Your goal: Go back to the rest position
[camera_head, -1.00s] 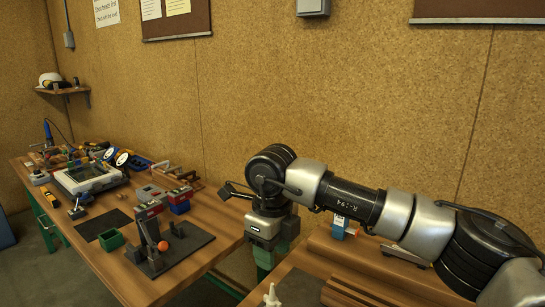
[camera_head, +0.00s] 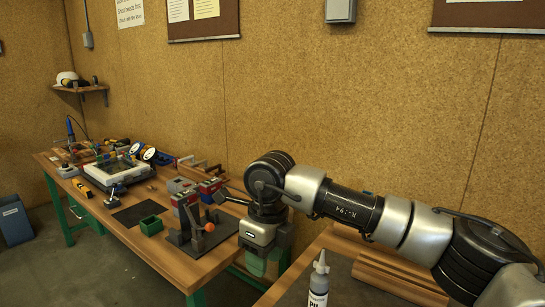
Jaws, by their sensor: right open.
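My right arm comes in from the right. My right gripper (camera_head: 262,262) hangs downward below its wrist, at the right end of the long wooden workbench. It is open, and I see nothing held in it. The glass frame (camera_head: 112,172), a pale box-like frame with a glassy top, stands on the far left part of the bench, well away from the gripper. My left gripper is not in view.
A bottle (camera_head: 319,282) stands at the front, by wooden strips (camera_head: 400,274). A blue bin (camera_head: 14,219) stands on the floor at left.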

